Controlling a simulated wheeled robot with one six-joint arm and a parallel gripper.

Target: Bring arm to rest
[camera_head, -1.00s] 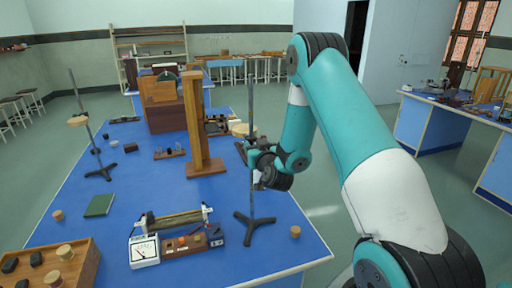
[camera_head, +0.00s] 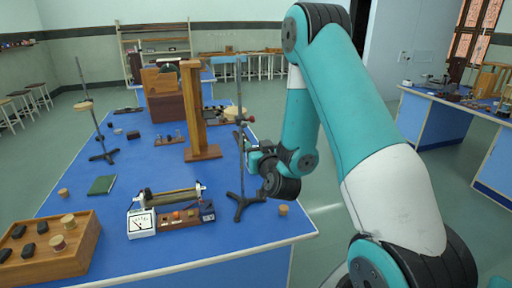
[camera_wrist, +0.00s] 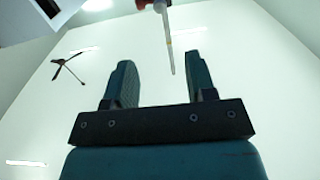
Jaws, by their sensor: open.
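My teal and white arm reaches over the right edge of the blue bench (camera_head: 120,268) in the head view. My gripper (camera_wrist: 159,62) is open in the wrist view, with its two dark teal fingers apart and nothing held between them. A thin pale rod with a red top (camera_wrist: 165,35) shows beyond the fingertips, and I cannot tell its distance. In the head view, the gripper end is small and partly hidden by my wrist, close to a tall stand (camera_head: 241,203); I cannot tell whether they touch.
A wooden tray (camera_head: 85,243) of small pieces, a meter (camera_head: 141,223), a green book (camera_head: 102,185) and a tall wooden post (camera_head: 194,110) stand on the bench. Another stand (camera_head: 98,125) is at left. Open floor (camera_head: 345,225) lies right of the bench; another bench (camera_head: 428,125) is beyond.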

